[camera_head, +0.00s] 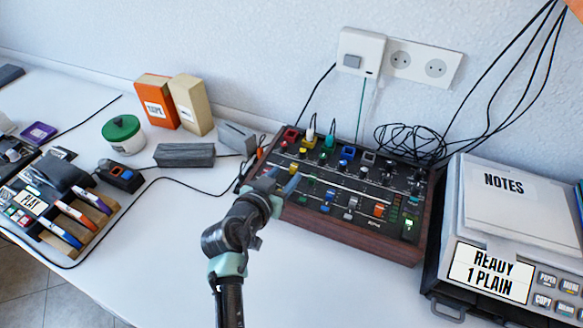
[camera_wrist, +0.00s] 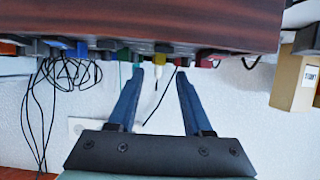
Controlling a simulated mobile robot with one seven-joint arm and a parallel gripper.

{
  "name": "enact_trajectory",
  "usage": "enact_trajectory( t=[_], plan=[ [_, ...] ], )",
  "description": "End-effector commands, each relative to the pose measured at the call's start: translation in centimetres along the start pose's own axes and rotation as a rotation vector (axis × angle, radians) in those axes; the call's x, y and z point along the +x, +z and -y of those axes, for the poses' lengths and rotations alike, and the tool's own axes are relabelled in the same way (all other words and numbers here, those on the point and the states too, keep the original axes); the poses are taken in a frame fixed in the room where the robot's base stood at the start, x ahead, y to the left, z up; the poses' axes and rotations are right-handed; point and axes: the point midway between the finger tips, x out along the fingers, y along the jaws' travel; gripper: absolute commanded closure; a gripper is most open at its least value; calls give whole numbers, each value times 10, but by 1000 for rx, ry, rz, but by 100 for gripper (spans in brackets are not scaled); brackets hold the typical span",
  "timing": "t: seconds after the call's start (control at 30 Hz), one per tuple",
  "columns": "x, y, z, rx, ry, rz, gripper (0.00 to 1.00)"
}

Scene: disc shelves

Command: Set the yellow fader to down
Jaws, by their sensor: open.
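The mixer (camera_head: 335,222) is a dark panel with a brown wooden front, in the middle of the table in the head view. Its panel carries several coloured knobs and slider caps. A small yellow cap (camera_head: 283,170) shows just beyond my gripper; I cannot tell for sure whether it is the yellow fader or how it is set. My gripper (camera_head: 288,184) is over the left part of the mixer, open with blue fingers. In the wrist view my gripper (camera_wrist: 160,74) is open and empty. A yellow piece (camera_wrist: 161,60) shows beyond the gap between the fingertips, apparently untouched.
Plugs and cables rise behind the mixer to a wall socket (camera_head: 420,68). A coiled black cable (camera_head: 410,142) lies at its back right. A printer-like machine (camera_head: 490,268) stands close on the right. Boxes (camera_head: 157,100) and a green-lidded pot (camera_head: 122,132) stand left. The front table is clear.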

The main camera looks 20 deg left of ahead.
Motion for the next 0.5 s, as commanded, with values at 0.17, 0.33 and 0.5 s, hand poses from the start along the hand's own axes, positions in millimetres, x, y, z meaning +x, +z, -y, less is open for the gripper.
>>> enact_trajectory(
  t=[0.17,0.33,0.5],
  plan=[
    [27,0,0,2,0,-1,50],
    [41,0,0,1,0,-1,50],
    [46,-1,0,1,0,-1,50]
  ],
)
